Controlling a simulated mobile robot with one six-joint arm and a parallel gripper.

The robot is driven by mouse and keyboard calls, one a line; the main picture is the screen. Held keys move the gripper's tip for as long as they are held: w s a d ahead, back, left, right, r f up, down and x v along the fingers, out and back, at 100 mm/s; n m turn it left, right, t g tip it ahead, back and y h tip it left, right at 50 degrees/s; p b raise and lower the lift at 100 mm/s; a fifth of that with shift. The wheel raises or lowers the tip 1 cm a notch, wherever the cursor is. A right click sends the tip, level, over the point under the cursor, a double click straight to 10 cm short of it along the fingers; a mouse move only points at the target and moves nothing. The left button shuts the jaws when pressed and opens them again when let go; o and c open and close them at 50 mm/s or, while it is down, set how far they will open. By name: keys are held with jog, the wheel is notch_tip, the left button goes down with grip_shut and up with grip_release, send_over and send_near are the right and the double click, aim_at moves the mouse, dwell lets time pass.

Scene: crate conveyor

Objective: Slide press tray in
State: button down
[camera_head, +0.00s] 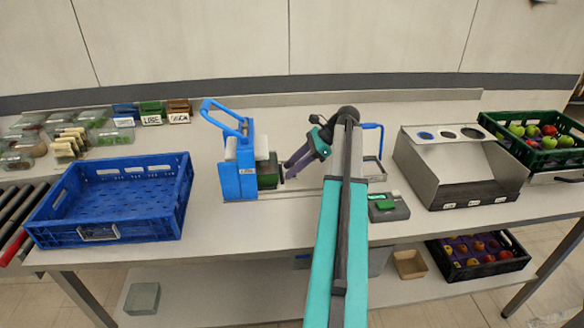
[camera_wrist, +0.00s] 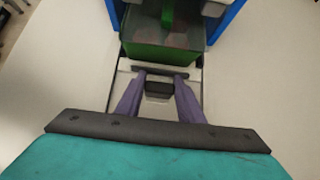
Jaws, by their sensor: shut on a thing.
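The blue press (camera_head: 238,178) stands mid-table with its lever handle (camera_head: 221,117) raised and tilted to the left. A green box (camera_head: 268,176) sits at the press's right side; in the wrist view the green box (camera_wrist: 170,52) lies between the blue side posts. The pale press tray (camera_wrist: 125,66) shows in front of and under the box. My gripper (camera_head: 286,172) is at the tray's outer end. In the wrist view my gripper's purple fingers (camera_wrist: 160,80) are shut on the dark tray handle (camera_wrist: 158,88). The tray's inner end is hidden.
A blue crate (camera_head: 60,236) stands left of the press. Labelled small boxes (camera_head: 151,112) stand behind. A grey-green device (camera_head: 388,207) and a metal chute (camera_head: 430,180) are on the right. A green fruit crate (camera_head: 568,160) is far right. The table in front of the press is clear.

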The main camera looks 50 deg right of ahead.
aim_at(281, 173)
jog(key=shift+w+a+r+p, duration=0.15)
jog(key=shift+w+a+p, duration=0.85)
jog(key=shift+a, duration=0.25)
jog(key=shift+w+a, duration=0.25)
jog(key=shift+w, duration=0.1)
jog(key=c, duration=1.2)
grip_release()
jog(key=shift+a, duration=0.1)
jog(key=shift+s+d+r, duration=0.2)
jog(key=shift+s+d, duration=0.05)
jog(key=shift+d, duration=0.1)
jog(key=b+v, duration=0.1)
jog(key=v, duration=1.1)
jog(key=shift+s+d+r+b, duration=0.15)
jog(key=shift+d+r+b, duration=0.05)
jog(key=shift+r+b, duration=0.15)
